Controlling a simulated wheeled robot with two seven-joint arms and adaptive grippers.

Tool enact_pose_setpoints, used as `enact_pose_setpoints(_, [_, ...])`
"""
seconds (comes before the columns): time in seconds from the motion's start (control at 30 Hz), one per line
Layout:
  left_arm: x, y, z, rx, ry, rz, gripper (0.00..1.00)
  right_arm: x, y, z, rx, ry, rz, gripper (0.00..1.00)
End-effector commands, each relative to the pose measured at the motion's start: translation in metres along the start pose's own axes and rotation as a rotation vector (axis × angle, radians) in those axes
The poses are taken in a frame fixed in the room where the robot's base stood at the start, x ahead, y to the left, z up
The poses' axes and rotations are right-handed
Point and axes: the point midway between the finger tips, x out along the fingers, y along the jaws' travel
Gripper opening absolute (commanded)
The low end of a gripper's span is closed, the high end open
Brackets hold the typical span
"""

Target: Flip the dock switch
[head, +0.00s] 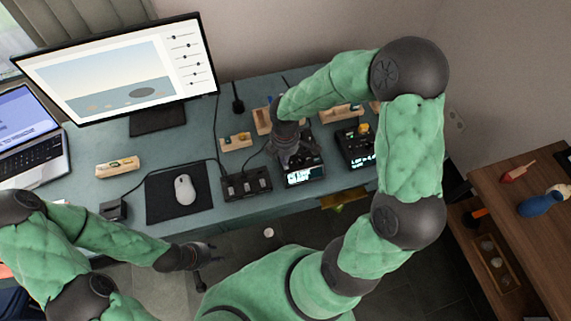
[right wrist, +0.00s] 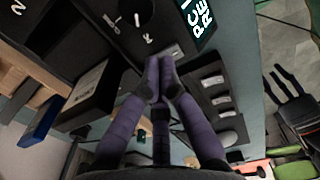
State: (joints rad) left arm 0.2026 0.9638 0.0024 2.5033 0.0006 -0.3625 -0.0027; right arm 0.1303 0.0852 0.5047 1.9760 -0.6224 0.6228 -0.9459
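A dark box with a lit display (head: 304,177) stands at the desk's front edge, below my right gripper (head: 298,158). In the right wrist view its display (right wrist: 201,14) reads partly "PC" and "RE". A small pale lever or mark (right wrist: 137,20) shows on its dark top; I cannot tell for sure which part is the dock switch. In that view my right gripper (right wrist: 160,70) has its purple fingertips together, close to a grey plate (right wrist: 173,52) on the box, contact unclear. My left gripper (head: 208,252) hangs in front of the desk, empty, its fingers spread in the wrist view (right wrist: 288,88).
A black strip with several switches (head: 246,184) lies left of the box. A second device with a lit screen (head: 360,161) stands to the right. A mouse (head: 185,189) on a black mat, a monitor (head: 115,65) and wooden blocks are around. The floor in front is open.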

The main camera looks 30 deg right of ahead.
Motion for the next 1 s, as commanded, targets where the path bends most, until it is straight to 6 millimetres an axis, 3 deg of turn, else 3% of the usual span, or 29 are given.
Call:
enact_pose_setpoints(0.47, [0.001,0.0,0.0,0.0,0.0,0.0,0.4,0.002,0.0,0.0,0.0,0.0,-0.001,0.0])
enact_pose_setpoints(1.0, [-0.031,0.011,0.001,0.0,0.0,0.0,0.4,-0.035,0.0,0.0,0.0,0.0,0.0,0.0])
